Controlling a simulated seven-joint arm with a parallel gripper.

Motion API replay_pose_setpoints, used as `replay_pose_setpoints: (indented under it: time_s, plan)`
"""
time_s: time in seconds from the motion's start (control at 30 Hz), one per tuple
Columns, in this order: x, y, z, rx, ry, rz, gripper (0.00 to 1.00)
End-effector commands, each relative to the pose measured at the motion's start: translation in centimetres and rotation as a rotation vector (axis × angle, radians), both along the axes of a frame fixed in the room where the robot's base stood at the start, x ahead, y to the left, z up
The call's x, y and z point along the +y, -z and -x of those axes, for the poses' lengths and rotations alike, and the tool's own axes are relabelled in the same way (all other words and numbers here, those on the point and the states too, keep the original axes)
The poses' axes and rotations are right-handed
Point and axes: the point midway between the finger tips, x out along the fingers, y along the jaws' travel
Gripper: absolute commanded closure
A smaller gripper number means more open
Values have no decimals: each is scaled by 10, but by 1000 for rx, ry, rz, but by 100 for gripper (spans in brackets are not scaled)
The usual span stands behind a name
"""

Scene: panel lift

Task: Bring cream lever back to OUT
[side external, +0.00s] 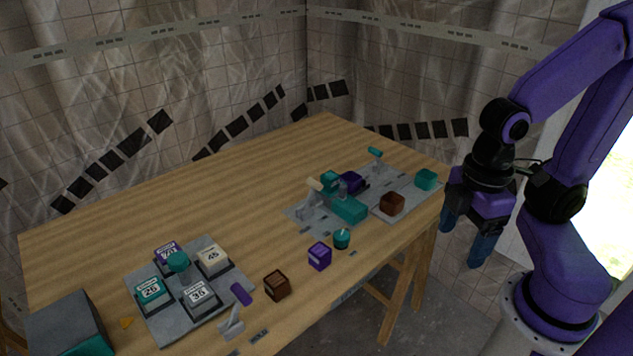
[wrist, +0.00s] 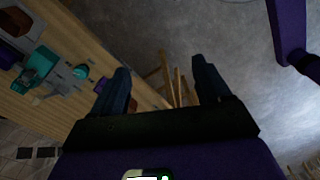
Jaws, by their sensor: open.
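The cream lever (side external: 314,184) stands on a grey panel (side external: 300,216) toward the far right of the table in the side external view. Its cream knob tops a grey handle, which leans to the left. Labels by its base are too small to read. A teal block stands just to its right. My gripper (side external: 463,240) is open and empty, off the table's right edge and well apart from the lever. In the wrist view, the fingers (wrist: 160,66) are spread over the floor and table legs. I cannot make out the cream lever clearly there.
A teal lever (side external: 375,152) stands behind. Brown (side external: 392,204) and teal (side external: 426,180) blocks sit right of the cream lever. A purple cube (side external: 319,256), teal knob (side external: 341,239) and brown cube (side external: 277,285) lie in front. A purple lever (side external: 241,294) and numbered blocks are nearer. The table's left middle is clear.

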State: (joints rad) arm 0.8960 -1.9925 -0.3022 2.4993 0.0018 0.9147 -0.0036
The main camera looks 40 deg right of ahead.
Motion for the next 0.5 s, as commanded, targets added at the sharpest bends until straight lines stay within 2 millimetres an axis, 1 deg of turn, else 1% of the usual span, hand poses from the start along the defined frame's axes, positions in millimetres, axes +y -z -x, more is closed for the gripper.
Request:
replay_pose_setpoints:
  time_s: [0.07, 0.17, 0.27, 0.3, 0.37, 0.4, 0.47, 0.5]
  plan:
    - [5, -2, -7, -1, -3, 0, 23]
    - [16, -7, -25, -1, -22, 3, 23]
    - [31, -15, -56, -2, -52, 8, 23]
    - [37, -18, -71, -3, -67, 8, 23]
    - [45, -21, -94, -3, -89, 10, 23]
    - [49, -23, -109, -3, -104, 12, 23]
    - [53, -26, -133, -4, -126, 14, 23]
    - [56, -27, -148, -3, -141, 16, 23]
